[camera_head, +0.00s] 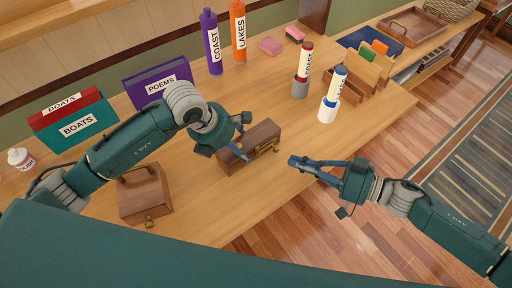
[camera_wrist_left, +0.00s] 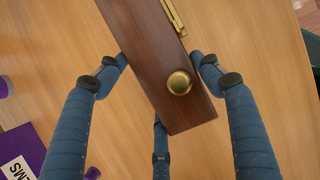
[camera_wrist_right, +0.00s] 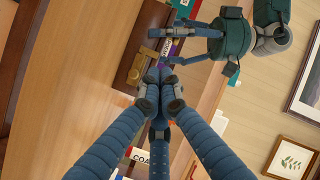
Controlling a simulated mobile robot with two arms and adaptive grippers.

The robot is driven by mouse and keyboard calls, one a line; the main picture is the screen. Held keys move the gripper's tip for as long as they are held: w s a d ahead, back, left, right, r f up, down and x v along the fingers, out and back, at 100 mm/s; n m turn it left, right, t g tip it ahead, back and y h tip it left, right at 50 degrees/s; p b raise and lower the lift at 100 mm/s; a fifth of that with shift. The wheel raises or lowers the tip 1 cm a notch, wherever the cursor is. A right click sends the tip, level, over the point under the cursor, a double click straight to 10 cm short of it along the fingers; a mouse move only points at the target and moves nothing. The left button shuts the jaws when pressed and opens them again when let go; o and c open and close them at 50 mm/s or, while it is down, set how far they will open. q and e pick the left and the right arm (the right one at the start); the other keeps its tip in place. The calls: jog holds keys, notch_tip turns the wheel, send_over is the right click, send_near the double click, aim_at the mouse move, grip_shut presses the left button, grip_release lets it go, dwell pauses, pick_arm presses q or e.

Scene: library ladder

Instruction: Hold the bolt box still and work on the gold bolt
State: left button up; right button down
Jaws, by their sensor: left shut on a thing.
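The bolt box (camera_head: 236,157) is a dark wooden block near the table's front edge. The gold bolt (camera_head: 266,147) lies along its right part. In the left wrist view the box (camera_wrist_left: 150,60) shows a round gold knob (camera_wrist_left: 179,83) and part of the gold bolt (camera_wrist_left: 173,16) at the top edge. My left gripper (camera_head: 240,138) is shut on the box, with fingers on both sides. My right gripper (camera_head: 294,161) is shut and empty, to the right of the box and apart from it. The right wrist view shows its fingertips together (camera_wrist_right: 160,92), below the box (camera_wrist_right: 147,42).
Another wooden box (camera_head: 147,196) with a handle stands at the left. Books (camera_head: 75,122), a purple POEMS box (camera_head: 158,84), bottles (camera_head: 239,35) and two labelled cylinders (camera_head: 330,107) stand behind. Table is clear right of the bolt box. Floor (camera_head: 270,227) lies beyond the front edge.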

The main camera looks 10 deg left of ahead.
jog(key=s+a+r+n+g+y, duration=0.1)
jog(key=s+a+r+n+g, duration=0.55)
jog(key=a, duration=0.45)
jog(key=s+a+f+n+g+h, duration=0.1)
jog(key=s+a+n+g+h, duration=0.35)
jog(key=s+n+h, duration=0.8)
jog(key=w+d+r+n+t+h, duration=0.2)
jog(key=w+t+h, duration=0.1)
jog(key=w+t, duration=0.3)
jog(key=w+d+r+n+t+h, duration=0.2)
jog(key=w+t, duration=0.4)
jog(key=w, duration=0.3)
jog(key=shift+d+n+h, duration=0.45)
jog(key=shift+n+h, duration=0.3)
jog(key=shift+n, duration=0.05)
jog(key=shift+r, duration=0.1)
